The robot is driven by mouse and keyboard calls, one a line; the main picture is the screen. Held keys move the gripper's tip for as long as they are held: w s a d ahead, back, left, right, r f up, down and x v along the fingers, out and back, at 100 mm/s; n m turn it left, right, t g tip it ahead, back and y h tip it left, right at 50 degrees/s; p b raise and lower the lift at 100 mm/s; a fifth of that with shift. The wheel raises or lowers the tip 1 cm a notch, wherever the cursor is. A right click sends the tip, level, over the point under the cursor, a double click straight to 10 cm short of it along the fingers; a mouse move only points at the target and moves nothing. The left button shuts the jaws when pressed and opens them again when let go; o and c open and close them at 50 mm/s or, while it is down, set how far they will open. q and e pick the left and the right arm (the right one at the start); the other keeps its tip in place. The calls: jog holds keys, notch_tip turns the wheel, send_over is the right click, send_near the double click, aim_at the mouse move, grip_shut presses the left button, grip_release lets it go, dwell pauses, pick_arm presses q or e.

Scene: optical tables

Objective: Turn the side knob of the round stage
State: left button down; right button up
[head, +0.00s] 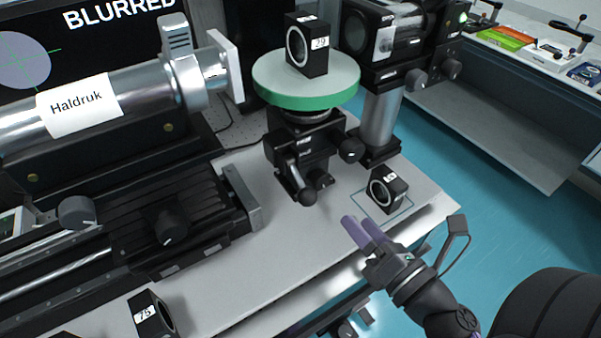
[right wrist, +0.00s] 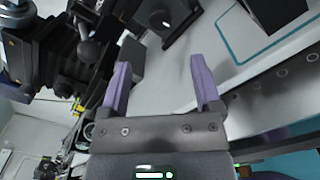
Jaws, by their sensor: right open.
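The round stage (head: 306,98) has a pale top with a green rim and stands on a black mount at the middle of the head view. A black side knob (head: 351,150) sticks out on the right of this mount, below the disc. A ball-ended lever (head: 305,194) points forward from the mount; it also shows in the right wrist view (right wrist: 90,50). My right gripper (head: 359,222) is open and empty, in front of and below the knob, apart from it. Its two purple fingers (right wrist: 160,75) show spread in the right wrist view. My left gripper is out of view.
A black block marked 29 (head: 308,62) stands on the stage. Another black block (head: 387,190) sits inside an outlined square near my right gripper. A silver post (head: 381,122) rises behind the knob. The Haldruk tube (head: 110,100) is at left. The table front (head: 270,255) has bare room.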

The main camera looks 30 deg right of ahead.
aim_at(323, 182)
jog(key=shift+w+r+p, duration=0.15)
jog(key=shift+w+p, duration=0.15)
jog(key=shift+w, duration=0.1)
jog(key=w, duration=0.2)
jog(key=w+p, duration=0.1)
jog(key=w, duration=0.2)
jog(key=w+p, duration=0.1)
jog(key=w, duration=0.1)
jog(key=shift+w+a, duration=0.25)
jog(key=shift+w, duration=0.6)
jog(key=shift+c, duration=0.3)
